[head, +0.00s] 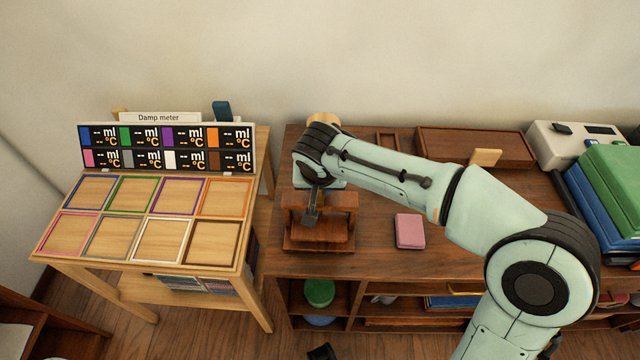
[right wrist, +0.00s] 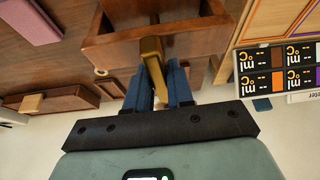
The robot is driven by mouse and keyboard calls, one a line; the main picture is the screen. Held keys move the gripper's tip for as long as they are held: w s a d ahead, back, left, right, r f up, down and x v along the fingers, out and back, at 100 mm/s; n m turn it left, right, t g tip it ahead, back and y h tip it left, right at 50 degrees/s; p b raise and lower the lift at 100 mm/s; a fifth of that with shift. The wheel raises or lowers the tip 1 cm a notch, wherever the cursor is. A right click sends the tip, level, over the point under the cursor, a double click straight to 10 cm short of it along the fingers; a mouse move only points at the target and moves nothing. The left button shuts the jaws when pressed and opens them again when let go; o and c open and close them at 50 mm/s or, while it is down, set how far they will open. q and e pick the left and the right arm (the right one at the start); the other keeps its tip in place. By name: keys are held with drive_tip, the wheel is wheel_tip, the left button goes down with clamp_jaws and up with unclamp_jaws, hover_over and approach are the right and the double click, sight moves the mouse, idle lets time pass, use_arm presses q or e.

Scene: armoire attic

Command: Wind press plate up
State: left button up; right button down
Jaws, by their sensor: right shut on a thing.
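The wooden press (head: 338,201) stands near the left end of the brown bench. It has a dark reddish frame, which also shows upside down at the top of the right wrist view (right wrist: 110,45). My right gripper (head: 311,212) reaches down over the press from the right. In the right wrist view, its blue fingers (right wrist: 160,76) are shut on a brass-coloured handle (right wrist: 152,52) at the press. The press plate is hidden by the frame and my arm, so its height cannot be told. My left gripper is out of view.
A pink block (head: 409,231) lies on the bench (head: 375,262) to the right of the press. A sample table (head: 120,275) with coloured frames and a damp meter display (head: 165,147) stands to the left. A brown box (head: 475,148) is behind my arm.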

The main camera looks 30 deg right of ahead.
drive_tip(key=n+y+p, duration=0.1)
drive_tip(key=n, duration=0.2)
drive_tip(key=shift+n+t, duration=0.3)
drive_tip(key=shift+n, duration=0.1)
drive_tip(key=n+y+p, duration=0.2)
drive_tip(key=n, duration=0.3)
drive_tip(key=shift+p, duration=0.35)
drive_tip(key=n+y, duration=0.1)
drive_tip(key=n, duration=0.2)
drive_tip(key=shift+p, duration=0.3)
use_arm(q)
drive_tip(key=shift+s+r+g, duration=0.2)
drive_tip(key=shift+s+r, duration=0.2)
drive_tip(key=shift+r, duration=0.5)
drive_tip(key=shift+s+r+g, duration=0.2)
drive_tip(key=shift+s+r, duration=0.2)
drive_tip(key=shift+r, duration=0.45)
use_arm(e)
drive_tip(key=shift+n+g+y, duration=0.7)
drive_tip(key=shift+n+g, duration=0.1)
drive_tip(key=shift+n, duration=1)
drive_tip(key=c, duration=1.1)
unclamp_jaws()
